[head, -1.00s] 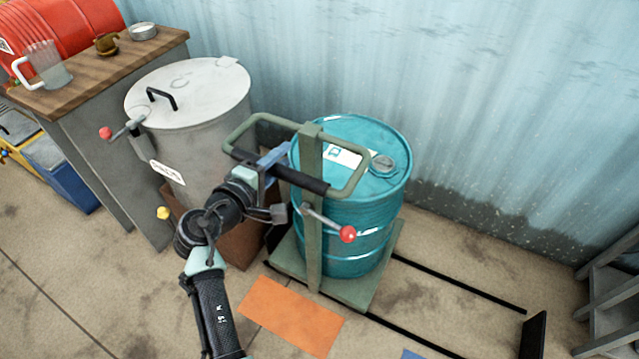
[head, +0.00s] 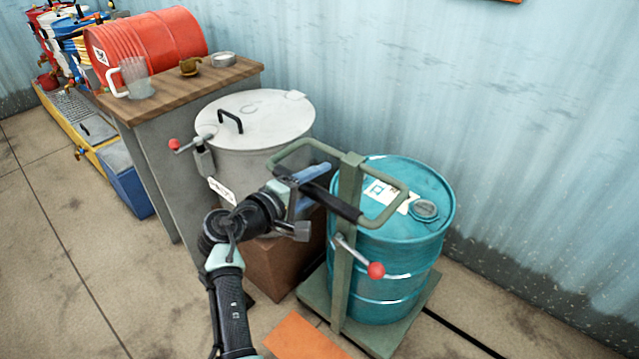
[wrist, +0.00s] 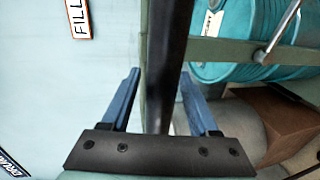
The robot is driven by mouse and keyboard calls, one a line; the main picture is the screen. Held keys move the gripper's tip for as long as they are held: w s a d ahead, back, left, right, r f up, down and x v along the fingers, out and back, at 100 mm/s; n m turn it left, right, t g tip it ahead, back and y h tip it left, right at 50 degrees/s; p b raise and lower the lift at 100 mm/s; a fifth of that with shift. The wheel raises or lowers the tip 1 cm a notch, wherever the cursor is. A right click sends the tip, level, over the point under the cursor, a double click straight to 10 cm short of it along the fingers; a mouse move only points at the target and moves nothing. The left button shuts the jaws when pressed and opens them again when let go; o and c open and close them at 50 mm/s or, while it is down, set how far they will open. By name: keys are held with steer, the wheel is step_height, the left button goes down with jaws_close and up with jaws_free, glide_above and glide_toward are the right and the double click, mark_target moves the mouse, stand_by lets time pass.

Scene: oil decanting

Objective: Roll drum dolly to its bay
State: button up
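The green drum dolly (head: 347,255) carries a teal drum (head: 405,240) on its flat platform. The dolly has a looped handle with a black grip bar (head: 338,203), and a red-knobbed lever (head: 375,270) on its post. My gripper (head: 318,185) is at the bar, left of the post. In the wrist view the dark bar (wrist: 166,55) runs between my two blue fingers (wrist: 161,85). A narrow gap shows beside the left finger; the right fingertip looks close to the bar. Whether they press on it cannot be told. The bay is not clearly in view.
A grey lidded vessel (head: 265,120) stands on a brown block left of the dolly. A wooden-topped bench (head: 190,85) bears a red drum (head: 150,40). The corrugated wall is close behind. An orange floor patch (head: 302,338) lies in front; a black floor rail (head: 462,333) runs right.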

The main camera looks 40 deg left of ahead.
steer(key=shift+d, duration=0.15)
steer(key=shift+s, duration=0.1)
steer(key=p+v, duration=0.1)
steer(key=v, duration=1.1)
steer(key=shift+s, duration=0.35)
